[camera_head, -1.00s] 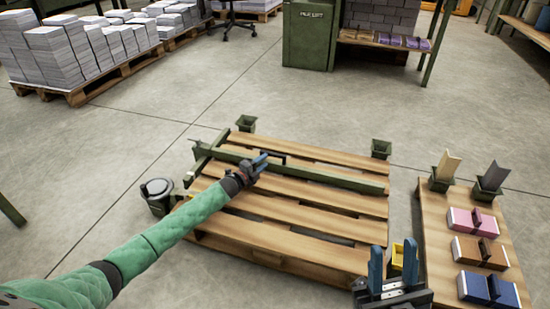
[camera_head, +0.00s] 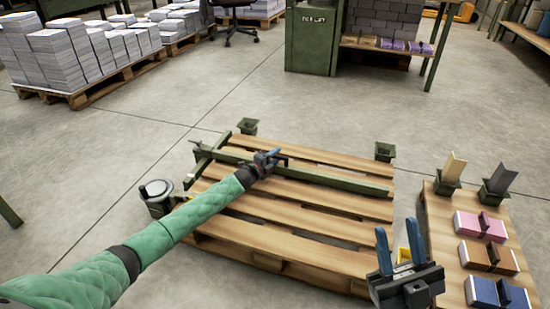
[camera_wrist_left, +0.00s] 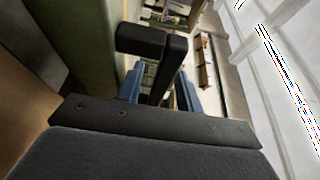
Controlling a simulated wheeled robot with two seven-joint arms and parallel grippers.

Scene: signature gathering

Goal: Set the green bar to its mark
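The long green bar (camera_head: 340,182) lies across the slatted wooden pallet, slanting from the upper left to the right edge. It has a black handle, which shows in the left wrist view (camera_wrist_left: 143,40). My left gripper (camera_head: 272,155) is at this handle, near the bar's left part. In the left wrist view its blue fingers (camera_wrist_left: 162,92) stand apart on either side of the handle's black post; firm contact is not visible. My right gripper (camera_head: 393,247) is open and empty at the pallet's near right corner. I cannot make out the bar's mark.
The pallet (camera_head: 290,230) has green corner sockets (camera_head: 247,126) and a shorter green rail (camera_head: 207,155) at its left. A grey-lidded canister (camera_head: 157,195) stands left. A side board (camera_head: 440,235) at right holds pink, brown and blue bundles. A yellow piece (camera_head: 402,255) is behind my right gripper.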

